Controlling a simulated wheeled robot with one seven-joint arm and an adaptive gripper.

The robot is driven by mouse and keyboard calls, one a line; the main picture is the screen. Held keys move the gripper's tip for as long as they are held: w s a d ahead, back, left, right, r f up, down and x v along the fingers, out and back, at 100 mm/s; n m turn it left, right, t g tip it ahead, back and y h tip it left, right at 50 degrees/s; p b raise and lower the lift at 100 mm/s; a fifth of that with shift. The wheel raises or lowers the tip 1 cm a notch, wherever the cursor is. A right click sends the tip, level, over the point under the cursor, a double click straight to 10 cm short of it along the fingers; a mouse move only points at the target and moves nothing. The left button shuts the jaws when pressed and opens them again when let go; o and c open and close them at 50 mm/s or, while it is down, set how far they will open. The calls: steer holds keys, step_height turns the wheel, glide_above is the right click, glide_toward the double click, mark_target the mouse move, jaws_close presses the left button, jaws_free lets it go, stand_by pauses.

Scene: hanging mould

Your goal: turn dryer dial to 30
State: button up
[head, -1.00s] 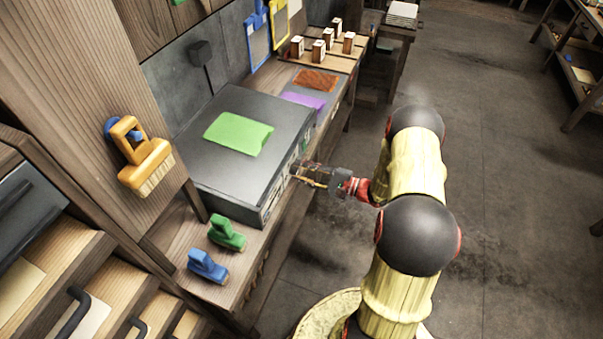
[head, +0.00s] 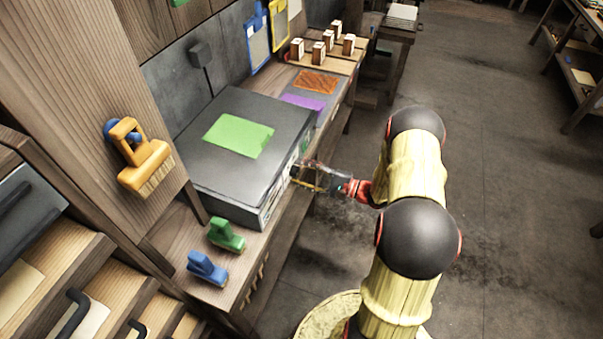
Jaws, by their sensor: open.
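The dryer (head: 195,160) looks to be the dark grey box on the bench, with a green sheet (head: 238,136) lying on its top. Its front panel (head: 285,180) faces right, towards my arm, and is seen at a steep slant. I cannot make out the dial or its setting; it is too small or hidden behind my gripper. My gripper (head: 297,174) is open, with its fingertips at the front panel near its middle. Whether the fingers touch the panel or a dial I cannot tell.
A green stamp-like tool (head: 226,235) and a blue one (head: 207,268) stand on the bench's near end. An orange brush (head: 145,168) hangs on the wooden panel. Orange and purple sheets and several small wooden blocks lie beyond the dryer. The floor to the right is clear.

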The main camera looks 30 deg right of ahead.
steer(key=v, duration=1.2)
steer(key=shift+f, duration=0.1)
stand_by(0.4)
